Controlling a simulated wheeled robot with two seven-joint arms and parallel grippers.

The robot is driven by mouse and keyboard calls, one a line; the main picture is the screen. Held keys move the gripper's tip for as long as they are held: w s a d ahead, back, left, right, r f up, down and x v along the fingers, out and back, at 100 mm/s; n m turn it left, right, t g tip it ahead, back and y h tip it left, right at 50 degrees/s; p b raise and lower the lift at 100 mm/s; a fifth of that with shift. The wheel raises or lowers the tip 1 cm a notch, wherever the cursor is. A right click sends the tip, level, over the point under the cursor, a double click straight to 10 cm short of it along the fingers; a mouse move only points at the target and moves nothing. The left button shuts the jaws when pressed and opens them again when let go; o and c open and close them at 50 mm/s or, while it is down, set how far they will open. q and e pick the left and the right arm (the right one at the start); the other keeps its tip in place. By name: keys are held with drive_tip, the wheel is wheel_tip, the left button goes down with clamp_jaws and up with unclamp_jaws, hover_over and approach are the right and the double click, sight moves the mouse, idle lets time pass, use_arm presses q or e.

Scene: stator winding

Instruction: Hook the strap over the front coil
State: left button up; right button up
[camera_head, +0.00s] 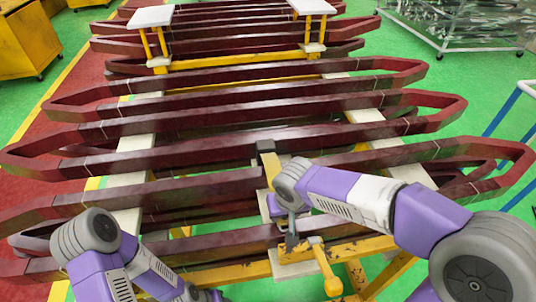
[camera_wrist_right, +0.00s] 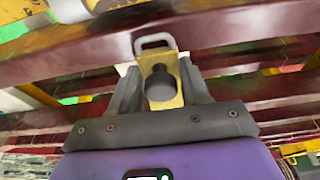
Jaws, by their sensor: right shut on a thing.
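The strap is a yellow strip (camera_head: 271,165) with a dark upper end, in front of a long dark red coil bar (camera_head: 190,160) in the head view. In the right wrist view the yellow piece (camera_wrist_right: 171,95) carries a light metal loop (camera_wrist_right: 155,42) and a dark round knob. The loop overlaps a coil bar in the picture; whether it is hooked over it, I cannot tell. My right gripper (camera_head: 271,188) is shut on the yellow piece, with a grey finger on each side (camera_wrist_right: 160,78). My left gripper (camera_head: 205,295) is low at the bottom edge, mostly cut off.
Several dark red coils lie in rows on pale supports (camera_head: 128,200) and a yellow frame (camera_head: 240,272). A yellow lever (camera_head: 326,272) stands near the front. Two white-topped posts (camera_head: 152,16) stand farther back. Yellow cabinets (camera_head: 28,40) are at upper left, a wheeled rack (camera_head: 450,25) at upper right.

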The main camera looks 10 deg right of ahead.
drive_tip(key=shift+s+b, duration=0.4)
drive_tip(key=shift+s, duration=1.45)
drive_tip(key=o, duration=0.7)
drive_tip(key=shift+s, duration=0.15)
drive_tip(key=shift+c, duration=0.2)
drive_tip(key=o, duration=0.9)
drive_tip(key=shift+r, duration=0.1)
drive_tip(key=p+v, duration=0.1)
drive_tip(key=v, duration=0.1)
drive_tip(key=w+p+v, duration=0.1)
drive_tip(key=p+v, duration=0.3)
drive_tip(key=shift+w+r, duration=0.3)
drive_tip(key=shift+r, duration=0.2)
